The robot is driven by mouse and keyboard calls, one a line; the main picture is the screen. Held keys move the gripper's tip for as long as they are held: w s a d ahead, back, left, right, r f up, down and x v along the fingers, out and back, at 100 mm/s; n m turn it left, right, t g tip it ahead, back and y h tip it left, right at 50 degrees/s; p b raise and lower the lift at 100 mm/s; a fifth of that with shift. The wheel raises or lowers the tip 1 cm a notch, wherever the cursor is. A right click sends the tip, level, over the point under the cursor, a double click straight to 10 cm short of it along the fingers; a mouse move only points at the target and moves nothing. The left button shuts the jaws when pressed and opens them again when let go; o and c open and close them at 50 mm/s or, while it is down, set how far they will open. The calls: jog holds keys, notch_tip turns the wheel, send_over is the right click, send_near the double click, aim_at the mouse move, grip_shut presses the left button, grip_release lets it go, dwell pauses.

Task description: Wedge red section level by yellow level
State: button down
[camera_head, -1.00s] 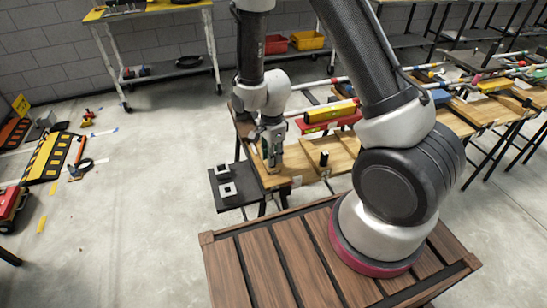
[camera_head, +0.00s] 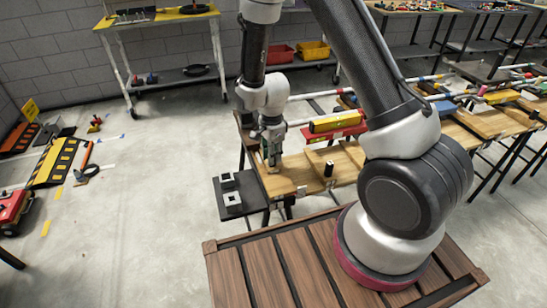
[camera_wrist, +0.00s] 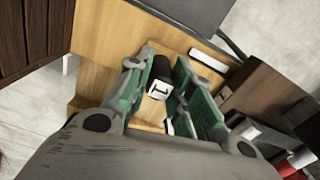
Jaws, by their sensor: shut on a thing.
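The yellow level (camera_head: 335,122) lies along the red section (camera_head: 346,133) on the wooden bench, to the right of my gripper (camera_head: 272,156). My gripper points down low over the bench's left end, apart from the level and the red section. In the wrist view, my gripper (camera_wrist: 155,92) is shut on a small black piece with a white marked face (camera_wrist: 159,89), between its green-padded fingers. The piece's lower part and its contact with the bench are hard to tell. Neither the level nor the red section is clearly recognisable in the wrist view.
A black stand (camera_head: 236,210) with two pale square pieces adjoins the bench's left end. A small black upright piece (camera_head: 329,168) stands on the bench right of my gripper. Pipes and more benches extend right. Open concrete floor (camera_head: 140,210) lies left.

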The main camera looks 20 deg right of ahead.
jog(key=shift+w, duration=3.6)
jog(key=shift+w, duration=0.1)
jog(key=c, duration=1.2)
grip_release()
jog(key=o, duration=0.6)
jog(key=shift+r, duration=0.1)
